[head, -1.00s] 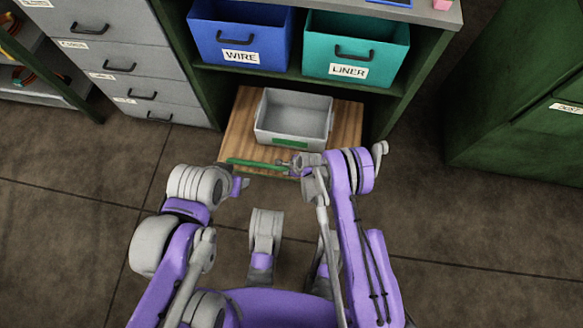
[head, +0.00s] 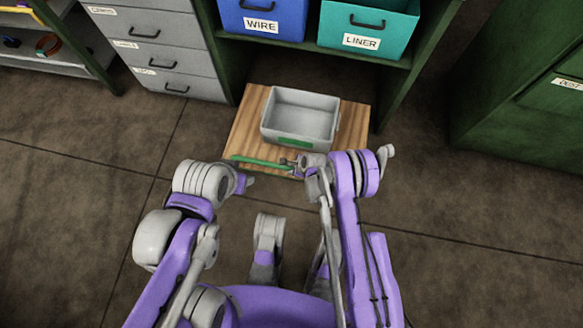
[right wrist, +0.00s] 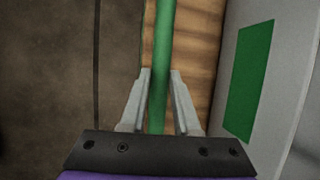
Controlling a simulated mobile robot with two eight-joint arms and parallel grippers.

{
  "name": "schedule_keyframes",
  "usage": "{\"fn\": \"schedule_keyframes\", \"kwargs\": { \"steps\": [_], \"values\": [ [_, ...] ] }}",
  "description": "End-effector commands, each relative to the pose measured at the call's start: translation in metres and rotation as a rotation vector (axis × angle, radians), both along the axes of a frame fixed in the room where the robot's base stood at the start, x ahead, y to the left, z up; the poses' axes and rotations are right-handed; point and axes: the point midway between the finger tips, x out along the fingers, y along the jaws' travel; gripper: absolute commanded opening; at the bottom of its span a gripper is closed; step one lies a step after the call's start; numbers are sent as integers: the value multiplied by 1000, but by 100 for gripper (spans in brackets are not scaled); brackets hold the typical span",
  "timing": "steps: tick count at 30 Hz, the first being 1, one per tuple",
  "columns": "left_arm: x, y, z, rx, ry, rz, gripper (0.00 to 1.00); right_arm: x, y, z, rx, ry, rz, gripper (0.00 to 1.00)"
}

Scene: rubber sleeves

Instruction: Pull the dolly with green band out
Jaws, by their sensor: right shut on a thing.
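The wooden dolly (head: 243,133) stands on the floor in front of the shelf unit, with a green bar along its near edge (head: 252,162). A grey bin (head: 300,117) with a green label sits on it. My right gripper (head: 289,163) is shut on the green bar near its right part. In the right wrist view the bar (right wrist: 160,60) runs between the two fingers (right wrist: 160,90), with the wooden board and the bin's green label (right wrist: 249,80) to the right. My left gripper (head: 246,182) is near the bar's left end, apart from it; its fingers are too small to read.
The blue WIRE bin (head: 262,25) and teal LINER bin (head: 362,41) sit on the shelf above. Grey drawers (head: 165,52) stand at the left and a green cabinet (head: 520,110) at the right. The floor beside the dolly is clear.

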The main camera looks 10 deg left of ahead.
Motion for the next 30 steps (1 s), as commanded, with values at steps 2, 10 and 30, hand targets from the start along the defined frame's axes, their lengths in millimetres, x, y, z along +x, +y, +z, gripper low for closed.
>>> {"fn": "schedule_keyframes", "kwargs": {
  "steps": [2,10,30],
  "values": [
    [0,0,0,0,0,0,50,0,-1,0,-1,-1,-1,0],
    [0,0,0,0,0,0,50,0,-1,0,-1,-1,-1,37],
    [-2,0,8,0,0,0,50,-6,-12,31,0,0,-2,60]
  ]
}}
